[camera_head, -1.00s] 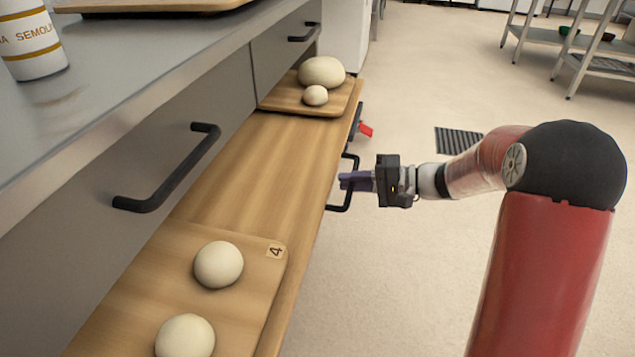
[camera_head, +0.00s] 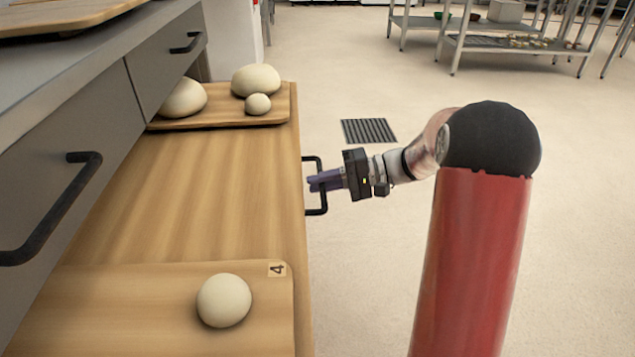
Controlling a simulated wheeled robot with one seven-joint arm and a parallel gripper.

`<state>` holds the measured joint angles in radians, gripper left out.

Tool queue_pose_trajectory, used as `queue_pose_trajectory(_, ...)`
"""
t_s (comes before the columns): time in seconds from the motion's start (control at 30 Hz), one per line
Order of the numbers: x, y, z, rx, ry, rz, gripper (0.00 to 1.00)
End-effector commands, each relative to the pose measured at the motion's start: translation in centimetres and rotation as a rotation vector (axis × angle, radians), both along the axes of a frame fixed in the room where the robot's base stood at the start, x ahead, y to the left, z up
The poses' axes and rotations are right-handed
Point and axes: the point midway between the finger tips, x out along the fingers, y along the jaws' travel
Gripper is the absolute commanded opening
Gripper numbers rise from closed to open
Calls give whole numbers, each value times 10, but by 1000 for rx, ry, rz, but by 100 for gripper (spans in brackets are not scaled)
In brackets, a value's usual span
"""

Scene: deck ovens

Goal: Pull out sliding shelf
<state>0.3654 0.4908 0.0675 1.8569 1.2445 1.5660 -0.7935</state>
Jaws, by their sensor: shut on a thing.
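The sliding wooden shelf (camera_head: 205,205) stands well out from under the grey counter. Its black handle (camera_head: 317,208) is on its outer right edge. My gripper (camera_head: 322,182) has its purple fingers shut on that handle, reaching in from the right. On the shelf lie a board marked 4 (camera_head: 150,300) at the near end, with a dough ball (camera_head: 224,300) on it, and a board (camera_head: 275,114) at the far end. The far board bears two larger dough pieces (camera_head: 256,80) and one small one (camera_head: 257,104).
Grey drawers with black handles (camera_head: 60,215) are at the left, below the counter top (camera_head: 70,85). Steel rack tables (camera_head: 510,45) stand at the far right. The floor (camera_head: 350,270) to the right is open, with a dark grate (camera_head: 368,131) set in it.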

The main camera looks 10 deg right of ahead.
Motion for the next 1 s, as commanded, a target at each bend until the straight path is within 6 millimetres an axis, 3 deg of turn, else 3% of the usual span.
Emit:
queue_pose_trajectory(0.13,0,0,-1,-1,1,1,0)
queue_pose_trajectory(0.17,0,0,-1,-1,1,1,14)
queue_pose_trajectory(0.3,0,0,-1,-1,1,1,30)
queue_pose_trajectory(0.63,0,-5,1,0,0,-2,30)
queue_pose_trajectory(1.0,-4,-62,13,-1,0,-3,30)
